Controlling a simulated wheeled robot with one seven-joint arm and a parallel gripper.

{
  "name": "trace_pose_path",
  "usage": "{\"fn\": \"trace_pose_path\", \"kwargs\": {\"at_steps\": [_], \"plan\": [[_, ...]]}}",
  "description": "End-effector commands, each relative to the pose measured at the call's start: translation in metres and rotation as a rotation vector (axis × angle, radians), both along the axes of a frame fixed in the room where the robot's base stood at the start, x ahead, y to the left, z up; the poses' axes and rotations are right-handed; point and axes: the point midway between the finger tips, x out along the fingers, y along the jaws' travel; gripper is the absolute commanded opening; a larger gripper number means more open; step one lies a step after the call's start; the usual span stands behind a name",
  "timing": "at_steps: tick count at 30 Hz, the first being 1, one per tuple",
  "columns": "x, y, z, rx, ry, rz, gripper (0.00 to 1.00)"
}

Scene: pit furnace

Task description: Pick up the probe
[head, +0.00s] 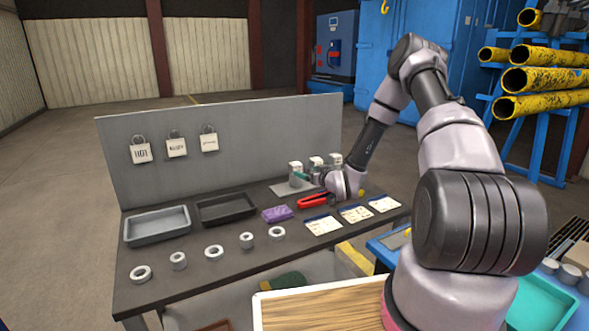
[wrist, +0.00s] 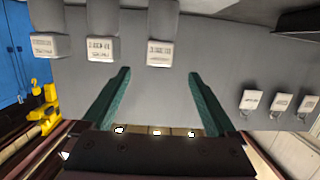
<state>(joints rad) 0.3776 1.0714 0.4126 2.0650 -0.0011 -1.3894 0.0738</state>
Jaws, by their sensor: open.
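I cannot pick out the probe with certainty in either view. A red looped tool (head: 314,200) with a dark part lies on the dark bench (head: 190,255), just below my gripper (head: 303,177) in the head view; I cannot tell if it is related to the probe. My gripper is at the back right of the bench, in front of the white labelled blocks. In the wrist view, the teal fingers of my gripper (wrist: 158,73) are spread apart with nothing between them. My wrist hides part of the bench behind it.
White labelled blocks (wrist: 102,48) stand near the grey back panel (head: 225,140). Tags hang on the panel. A grey tray (head: 157,239), a black tray (head: 226,221), a purple block (head: 277,214), several metal rings (head: 214,252) and white cards (head: 323,226) lie on the bench.

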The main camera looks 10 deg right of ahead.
Motion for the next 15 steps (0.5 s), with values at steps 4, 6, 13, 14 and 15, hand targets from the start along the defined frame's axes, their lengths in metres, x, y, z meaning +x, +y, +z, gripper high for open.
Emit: {"fn": "trace_pose_path", "kwargs": {"at_steps": [4,6,13,14,15], "plan": [[0.019,0.008,-0.004,0.002,-0.007,0.002,0.93],[0.03,0.011,-0.007,0.001,-0.005,0.002,0.93],[0.051,0.017,-0.01,0.0,-0.003,0.001,0.93],[0.053,0.018,-0.011,0.0,-0.003,0.001,0.93],[0.057,0.019,-0.011,0.0,-0.004,0.001,0.93]]}}
